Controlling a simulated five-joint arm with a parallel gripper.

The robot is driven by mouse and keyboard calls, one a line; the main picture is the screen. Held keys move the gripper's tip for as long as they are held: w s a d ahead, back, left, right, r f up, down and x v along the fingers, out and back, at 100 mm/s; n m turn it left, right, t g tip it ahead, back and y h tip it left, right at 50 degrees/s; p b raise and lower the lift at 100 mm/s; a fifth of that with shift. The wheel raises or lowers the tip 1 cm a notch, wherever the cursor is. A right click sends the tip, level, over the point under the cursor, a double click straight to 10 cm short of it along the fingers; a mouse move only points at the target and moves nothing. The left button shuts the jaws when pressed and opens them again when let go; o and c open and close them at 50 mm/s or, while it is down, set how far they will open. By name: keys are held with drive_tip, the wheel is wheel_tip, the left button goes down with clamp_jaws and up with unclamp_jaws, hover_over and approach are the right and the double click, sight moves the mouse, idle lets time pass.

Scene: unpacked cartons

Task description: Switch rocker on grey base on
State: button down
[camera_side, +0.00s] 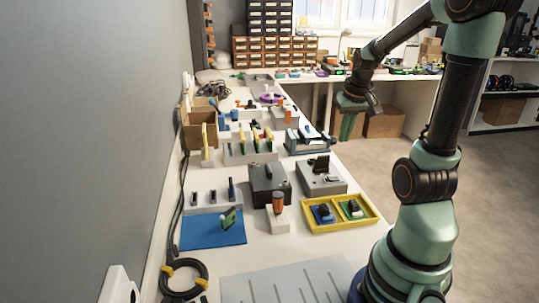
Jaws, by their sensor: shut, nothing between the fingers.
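A light grey base (338,187) stands on the bench right of a dark grey box. A black upright piece (320,163) rises from its back part, and a small dark part (332,179) sits on its top face. Which of these is the rocker, and which way it is tipped, is too small to tell. My gripper (346,137) hangs above and behind the base, to its right, past the bench's right edge. Its green fingers point down, are shut and hold nothing. It is apart from the base.
A dark grey box (268,190) stands left of the base. A yellow tray (312,221) with two small blocks lies in front. A blue-and-white holder (306,144) stands behind it. A blue mat (199,234) lies front left. The air right of the bench is free.

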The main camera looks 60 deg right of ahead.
approach(330, 178)
drive_tip(key=x, duration=0.5)
drive_tip(key=shift+d+f, duration=0.15)
drive_tip(key=shift+d, duration=0.25)
drive_tip(key=shift+w+f, duration=0.1)
drive_tip(key=shift+f, duration=0.5)
drive_tip(key=shift+w+a+f, duration=0.1)
drive_tip(key=shift+a+f, duration=0.05)
drive_tip(key=shift+f, duration=0.15)
drive_tip(key=shift+s+d+r, duration=0.25)
drive_tip(key=shift+s+d, duration=0.3)
drive_tip(key=shift+r, duration=0.1)
